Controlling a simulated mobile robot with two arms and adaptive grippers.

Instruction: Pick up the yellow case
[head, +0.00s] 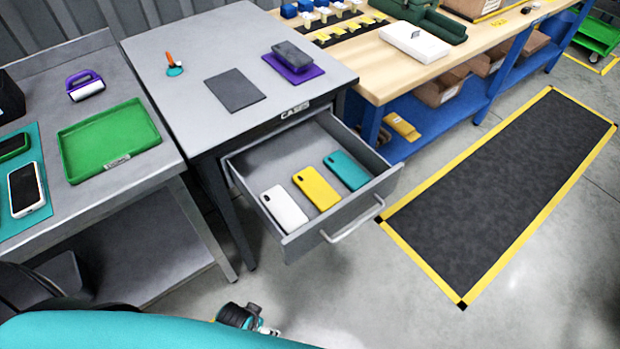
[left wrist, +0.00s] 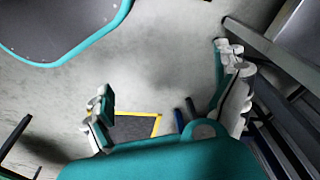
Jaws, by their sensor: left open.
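The yellow case (head: 316,188) lies flat in the open drawer (head: 343,225) in the head view. A white case (head: 284,208) lies to its left and a teal case (head: 346,170) to its right, with small gaps between them. My left gripper (left wrist: 166,88) is open and empty in the left wrist view, with its two fingers spread over the floor. In the head view part of a gripper of mine shows low at the bottom edge, in front of and below the drawer, well apart from the yellow case. My right gripper is not clearly seen in either view.
The drawer's handle (head: 352,222) sticks out at the front. A green tray (head: 108,140) is on the left bench. Floor before the drawer is clear.

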